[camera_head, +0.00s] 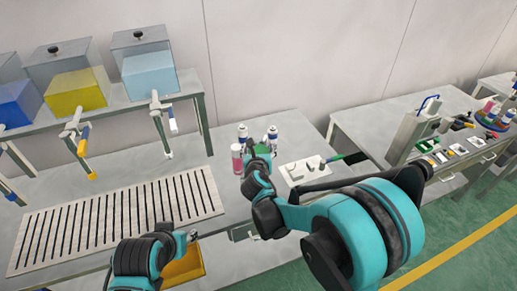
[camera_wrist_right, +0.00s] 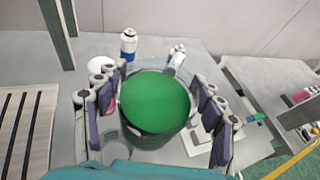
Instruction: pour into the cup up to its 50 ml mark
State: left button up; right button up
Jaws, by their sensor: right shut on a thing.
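My right gripper (camera_head: 258,160) is at the right part of the bench, among small bottles. In the right wrist view its fingers (camera_wrist_right: 160,120) are closed around a round vessel with a dark rim (camera_wrist_right: 150,131) and a flat green top (camera_wrist_right: 155,101). I cannot tell whether the green is liquid or a lid. No 50 ml mark can be made out. My left gripper (camera_head: 191,237) is low over the bench's front edge, small and partly hidden by its arm; its jaws cannot be read.
Blue (camera_head: 17,104), yellow (camera_head: 76,92) and light blue (camera_head: 150,74) tanks stand on a shelf with taps below. A slotted rack (camera_head: 115,218) covers the left bench. A pink bottle (camera_head: 237,160) and white-blue bottles (camera_head: 272,136) stand near my right gripper. A yellow bin (camera_head: 185,267) is below.

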jog(key=shift+a+r+n+t+h+b, duration=0.1)
jog(key=shift+r+n+t+h+b, duration=0.25)
jog(key=shift+n+t+b, duration=0.4)
jog(key=shift+r, duration=0.1)
jog(key=shift+s+r, duration=0.15)
jog(key=shift+n+t+b, duration=0.25)
jog(key=shift+b, duration=0.1)
jog(key=shift+h+b, duration=0.25)
jog(key=shift+b, duration=0.05)
